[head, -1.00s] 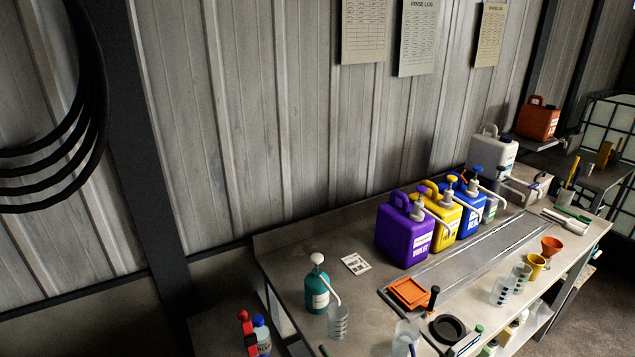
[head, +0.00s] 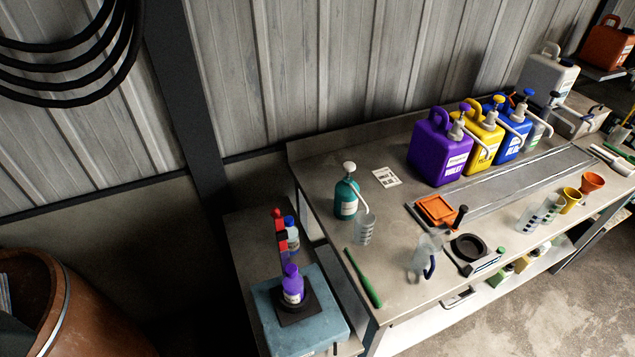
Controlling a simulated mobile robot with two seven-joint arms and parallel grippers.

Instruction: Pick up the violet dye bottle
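A small violet bottle (head: 292,285) stands upright on a black plate on top of a blue-grey box (head: 325,318), on the lower side table at the bottom middle of the head view. A larger violet jug (head: 438,147) with a pump and a white label stands on the main bench, left of the yellow jug. I cannot read the small bottle's label. Neither of my grippers is in view.
On the bench are a teal pump bottle (head: 346,199), clear beakers (head: 364,230), an orange tray (head: 436,210), a green stick (head: 363,278), a yellow jug (head: 482,143) and a blue jug (head: 512,130). A brown barrel (head: 85,310) stands at the lower left.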

